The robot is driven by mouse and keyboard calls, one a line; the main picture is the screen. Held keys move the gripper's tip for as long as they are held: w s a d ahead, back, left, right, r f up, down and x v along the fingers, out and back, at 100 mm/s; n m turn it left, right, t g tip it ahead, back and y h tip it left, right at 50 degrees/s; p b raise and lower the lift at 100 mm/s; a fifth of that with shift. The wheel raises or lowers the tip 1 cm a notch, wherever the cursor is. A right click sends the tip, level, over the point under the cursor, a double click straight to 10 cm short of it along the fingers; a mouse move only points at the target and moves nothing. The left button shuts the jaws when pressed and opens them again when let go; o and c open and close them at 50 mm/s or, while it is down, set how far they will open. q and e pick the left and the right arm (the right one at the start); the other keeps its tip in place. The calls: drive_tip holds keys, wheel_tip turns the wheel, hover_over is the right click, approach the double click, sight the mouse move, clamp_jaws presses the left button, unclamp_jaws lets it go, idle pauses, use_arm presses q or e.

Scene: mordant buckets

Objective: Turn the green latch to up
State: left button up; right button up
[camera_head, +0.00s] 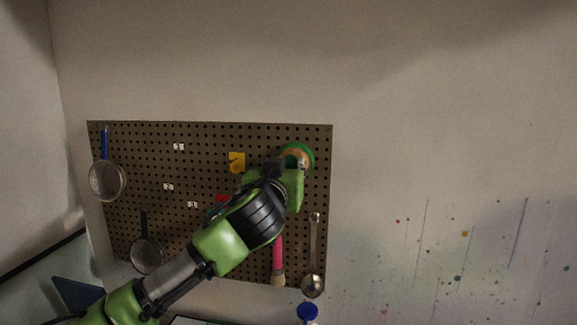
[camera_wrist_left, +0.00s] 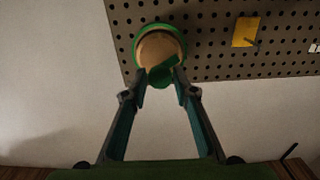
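The green latch (camera_head: 311,155) is mounted at the top right of the pegboard, a green ring around a tan disc. My left gripper (camera_head: 296,165) is in front of it and hides its lower part. In the left wrist view the latch ring (camera_wrist_left: 183,40) is at the top, with a green handle tab (camera_wrist_left: 162,73) across the tan disc. The left gripper's fingertips (camera_wrist_left: 160,84) stand apart on either side of the tab, close to it. Whether either finger touches the tab is not clear. My right gripper is in neither view.
The pegboard (camera_head: 215,132) holds a yellow piece (camera_head: 237,161), strainers (camera_head: 107,181) at left, a pink-handled brush (camera_head: 278,255) and a ladle (camera_head: 313,285). A blue round thing (camera_head: 307,311) is below. The wall to the right is bare and paint-spattered.

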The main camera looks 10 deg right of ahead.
use_arm(q)
drive_tip(key=c, duration=0.5)
drive_tip(key=shift+o, duration=0.2)
